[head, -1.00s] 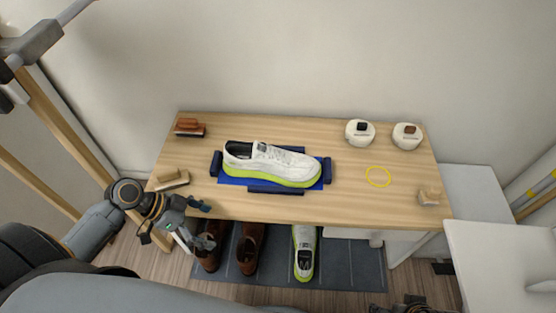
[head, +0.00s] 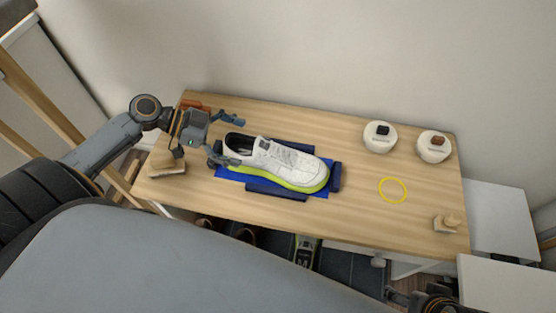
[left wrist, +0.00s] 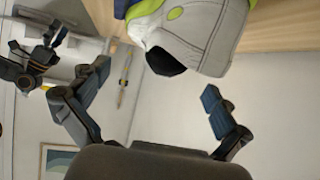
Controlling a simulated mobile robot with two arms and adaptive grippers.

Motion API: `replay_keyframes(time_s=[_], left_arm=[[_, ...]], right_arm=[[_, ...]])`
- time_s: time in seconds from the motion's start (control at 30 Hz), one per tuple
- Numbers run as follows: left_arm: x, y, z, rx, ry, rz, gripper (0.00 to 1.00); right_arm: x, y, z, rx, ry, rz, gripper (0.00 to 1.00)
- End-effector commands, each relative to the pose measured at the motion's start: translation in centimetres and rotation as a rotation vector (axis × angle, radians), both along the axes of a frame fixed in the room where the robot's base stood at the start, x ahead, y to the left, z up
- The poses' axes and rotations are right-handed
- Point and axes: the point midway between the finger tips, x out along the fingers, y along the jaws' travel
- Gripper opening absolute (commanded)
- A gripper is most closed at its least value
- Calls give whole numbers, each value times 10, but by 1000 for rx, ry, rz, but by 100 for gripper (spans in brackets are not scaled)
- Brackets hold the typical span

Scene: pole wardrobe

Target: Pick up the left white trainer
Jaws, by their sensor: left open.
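A white trainer (head: 285,163) with a lime-green sole lies on the table, toe to the right, on a blue mat (head: 233,179) with dark padded bars around it. My left gripper (head: 231,140) is open at its heel end, one finger towards the wall side and one towards the front. In the left wrist view the trainer's heel (left wrist: 205,40) shows upside down between and just past the spread fingers. My right gripper (head: 430,300) is partly cut off at the bottom edge.
Two white round pots (head: 380,138) stand at the back right of the wooden table (head: 350,222). A yellow ring (head: 393,190) marks bare tabletop. Brushes lie at the left, one (head: 167,165) at the front corner, and another block (head: 446,222) lies at the right.

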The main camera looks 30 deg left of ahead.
Motion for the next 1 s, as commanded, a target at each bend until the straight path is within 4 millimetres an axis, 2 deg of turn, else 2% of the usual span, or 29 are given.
replay_keyframes(time_s=[0.1, 0.37, 0.63, 0.93, 0.97, 1.0], left_arm=[[8, -16, -10, -1, -2, -1, 100], [14, -32, -21, 1, 0, -1, 100], [27, -62, -40, 0, -1, 0, 100], [29, -67, -43, 1, 2, 1, 100], [28, -67, -43, 1, 2, 1, 98], [28, -67, -43, 1, 2, 1, 90]], right_arm=[[-1, 0, -1, -1, 0, 0, 85], [-1, 0, -3, -1, -1, 0, 85], [-1, 0, -8, -1, -1, 0, 85], [-1, 0, -8, -1, 0, 0, 85], [-1, 0, -8, -1, 0, 0, 85], [-1, 0, -8, -1, -1, 0, 85]])
